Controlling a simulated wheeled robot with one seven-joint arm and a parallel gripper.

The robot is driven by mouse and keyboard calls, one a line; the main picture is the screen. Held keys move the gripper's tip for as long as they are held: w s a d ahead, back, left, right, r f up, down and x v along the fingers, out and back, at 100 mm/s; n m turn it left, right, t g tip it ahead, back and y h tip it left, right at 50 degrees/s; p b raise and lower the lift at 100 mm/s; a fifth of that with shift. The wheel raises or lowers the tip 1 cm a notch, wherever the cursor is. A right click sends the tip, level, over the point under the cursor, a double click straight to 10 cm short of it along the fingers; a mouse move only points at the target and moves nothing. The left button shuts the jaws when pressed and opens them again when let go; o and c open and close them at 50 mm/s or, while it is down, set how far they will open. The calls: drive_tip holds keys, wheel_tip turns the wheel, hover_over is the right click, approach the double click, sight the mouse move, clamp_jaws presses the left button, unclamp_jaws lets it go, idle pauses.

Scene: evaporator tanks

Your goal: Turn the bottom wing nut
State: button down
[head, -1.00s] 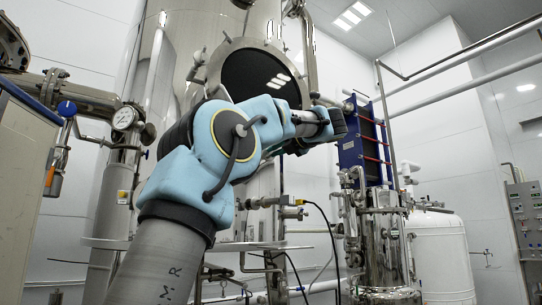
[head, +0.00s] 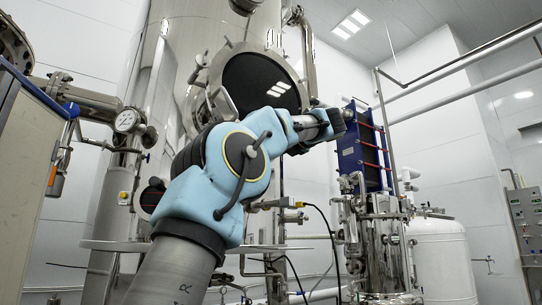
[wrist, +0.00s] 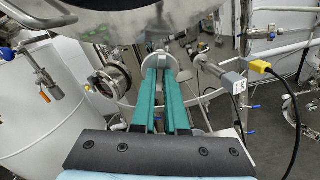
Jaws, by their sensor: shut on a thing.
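In the wrist view, my gripper (wrist: 163,72) reaches forward with two long green fingers lying close together. Their tips are shut on a pale metal piece, the bottom wing nut (wrist: 160,60), just below the rim of a large round hatch. The fingers cover part of the nut, so how far its wings are turned cannot be told. In the head view, the round hatch with dark glass (head: 262,85) is on the tall steel tank (head: 190,60). My arm hides the lower hatch edge, the nut and the fingertips there.
A metal fitting with a yellow plug (wrist: 260,67) and black cable sits right of the fingers. A round flanged port (wrist: 108,80) is at their left. In the head view, a blue plate heat exchanger (head: 362,150) stands right of my arm, and a pressure gauge (head: 127,120) at left.

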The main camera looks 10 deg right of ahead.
drive_tip(key=shift+f, duration=0.1)
drive_tip(key=shift+n+b, duration=0.7)
drive_tip(key=shift+n, duration=0.4)
drive_tip(key=shift+n+b, duration=0.55)
drive_tip(key=shift+n, duration=0.65)
